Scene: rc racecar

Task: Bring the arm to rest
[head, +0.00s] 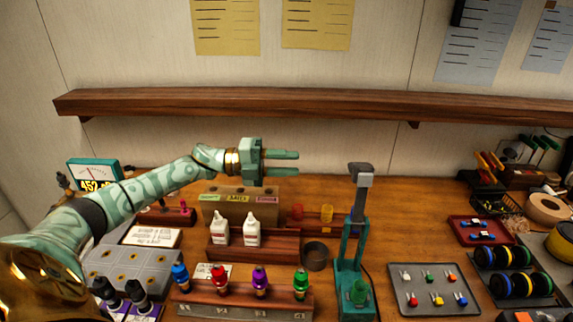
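My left arm (140,190) is pale green with swirls and comes in from the lower left, stretched out to the right. Its gripper (290,163) points right, above the back of the wooden workbench (385,210) and below the shelf. The two fingers are apart, one above the other, with nothing between them. The gripper is clear of the label-bearing wooden block below it and left of the teal stand (352,255) with a grey head. My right gripper is not in view.
A dark wooden shelf (320,103) runs along the wall. Below the arm are two white bottles (252,229) on a rack and a wooden rack (240,300) with several coloured-top pieces. A grey tray (433,301), wheels (515,284) and a red tray (464,236) are at right.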

